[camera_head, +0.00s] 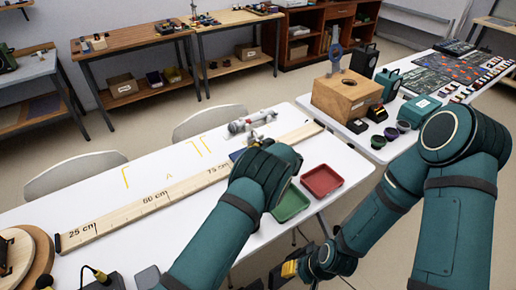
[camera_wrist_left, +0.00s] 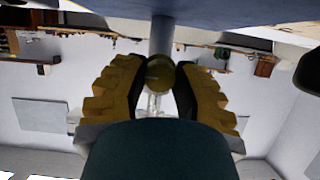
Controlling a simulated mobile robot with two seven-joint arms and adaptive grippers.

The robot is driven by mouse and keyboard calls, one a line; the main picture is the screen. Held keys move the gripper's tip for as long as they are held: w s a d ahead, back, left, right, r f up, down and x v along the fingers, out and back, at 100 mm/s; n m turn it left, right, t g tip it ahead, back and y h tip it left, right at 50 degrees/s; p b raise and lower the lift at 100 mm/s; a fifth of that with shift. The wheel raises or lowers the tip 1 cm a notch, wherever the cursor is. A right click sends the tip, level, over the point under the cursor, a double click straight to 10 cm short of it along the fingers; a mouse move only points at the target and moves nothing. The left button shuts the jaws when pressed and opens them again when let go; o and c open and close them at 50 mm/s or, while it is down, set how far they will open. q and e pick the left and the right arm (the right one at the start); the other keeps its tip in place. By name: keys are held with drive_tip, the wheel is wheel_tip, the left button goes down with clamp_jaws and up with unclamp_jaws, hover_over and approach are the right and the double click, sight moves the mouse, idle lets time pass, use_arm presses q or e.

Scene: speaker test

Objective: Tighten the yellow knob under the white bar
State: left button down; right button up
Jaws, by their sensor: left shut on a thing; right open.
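In the left wrist view, a round dull-yellow knob (camera_wrist_left: 160,76) sits between the yellow fingers of my left gripper (camera_wrist_left: 158,85), which is shut on it. A grey post (camera_wrist_left: 162,35) runs from the knob up to a dark blue surface (camera_wrist_left: 230,28). In the head view, my left arm reaches over the white table, and its wrist hides the fingers and the knob. A whitish-grey bar (camera_head: 250,121) lies just beyond that wrist; I cannot tell if it is the task's bar. My right gripper (camera_head: 289,269), with yellow fingers, is open, low beside the table's front edge.
A long wooden scale (camera_head: 140,207) with centimetre marks crosses the white table (camera_head: 60,200). A green tray (camera_head: 291,204) and a red tray (camera_head: 321,181) stand right of my left wrist. A wooden box (camera_head: 346,95) stands at the back right. The table's left middle is mostly clear.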

use_arm(q)
drive_tip(key=shift+f+m+g+y+b, duration=0.15)
drive_tip(key=shift+m+g+y+b, duration=0.25)
drive_tip(key=shift+m+y+b, duration=0.85)
drive_tip(key=shift+m+y, duration=0.05)
drive_tip(key=shift+m, duration=0.6)
drive_tip(key=c, duration=0.7)
unclamp_jaws()
drive_tip(key=shift+d, duration=0.1)
drive_tip(key=v, duration=1.1)
drive_tip(key=shift+s+d+r, duration=0.15)
drive_tip(key=shift+d+r, duration=0.15)
drive_tip(key=shift+r, duration=0.15)
